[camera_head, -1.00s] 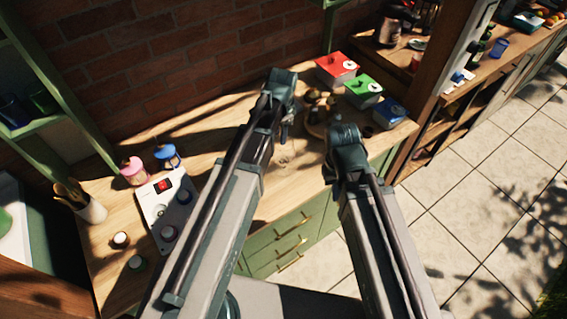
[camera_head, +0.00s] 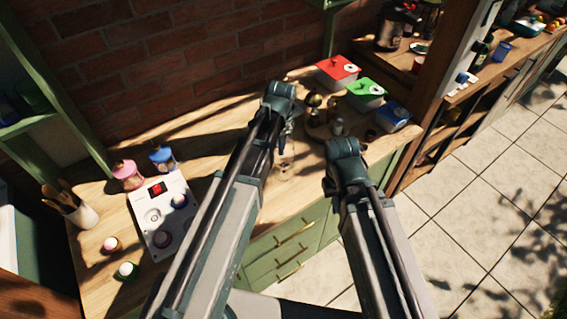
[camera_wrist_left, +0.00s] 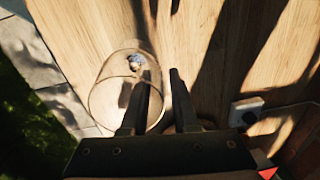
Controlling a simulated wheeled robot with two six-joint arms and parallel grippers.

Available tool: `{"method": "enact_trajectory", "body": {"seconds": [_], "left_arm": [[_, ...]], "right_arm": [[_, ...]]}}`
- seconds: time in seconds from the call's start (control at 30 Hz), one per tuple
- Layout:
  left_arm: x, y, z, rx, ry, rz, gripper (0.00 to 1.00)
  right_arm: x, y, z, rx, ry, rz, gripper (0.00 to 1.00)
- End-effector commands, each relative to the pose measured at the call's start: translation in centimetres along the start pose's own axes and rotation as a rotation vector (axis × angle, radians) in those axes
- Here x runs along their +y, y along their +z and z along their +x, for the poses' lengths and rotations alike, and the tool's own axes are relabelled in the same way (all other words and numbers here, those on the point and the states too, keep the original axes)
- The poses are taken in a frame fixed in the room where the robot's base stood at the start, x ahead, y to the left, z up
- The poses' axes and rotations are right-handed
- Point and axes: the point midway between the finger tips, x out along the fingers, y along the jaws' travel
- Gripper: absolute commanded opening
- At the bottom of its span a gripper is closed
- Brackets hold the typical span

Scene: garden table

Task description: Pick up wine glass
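A clear wine glass (camera_wrist_left: 96,104) shows in the left wrist view as a round see-through rim, below and left of my left gripper (camera_wrist_left: 158,78). That gripper's two fingers stand apart with nothing between them but bare wood; the left finger overlaps the glass outline, and I cannot tell if they touch. In the head view the glass (camera_head: 284,167) is faint on the counter, just below my left gripper (camera_head: 287,128). My right gripper (camera_head: 345,150) hangs near the counter's front edge; its fingers are hidden behind its own wrist.
The wooden counter (camera_head: 235,118) carries a red box (camera_head: 338,72), a green box (camera_head: 366,94) and a blue box (camera_head: 391,116) at the right. A round tray with small jars sits before them. At the left are a switch panel (camera_head: 150,212), jars and a utensil cup (camera_head: 80,214).

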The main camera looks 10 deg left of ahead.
Motion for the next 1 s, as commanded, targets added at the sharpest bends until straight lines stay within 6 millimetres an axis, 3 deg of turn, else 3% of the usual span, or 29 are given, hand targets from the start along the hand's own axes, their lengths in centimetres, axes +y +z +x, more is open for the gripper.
{"method": "enact_trajectory", "body": {"seconds": [0.03, 0.13, 1.0], "left_arm": [[0.00, 0.00, 0.00, 0.000, 0.000, 0.000, 0.17], [0.00, 0.00, 0.00, 0.000, 0.000, 0.000, 0.00], [0.01, 0.01, 0.02, 0.000, 0.000, 0.000, 0.00]], "right_arm": [[0.00, 0.00, 0.00, 0.000, 0.000, 0.000, 0.00], [0.00, 0.00, 0.00, 0.000, 0.000, 0.000, 0.00], [0.00, 0.00, 0.02, 0.000, 0.000, 0.000, 0.00]]}}
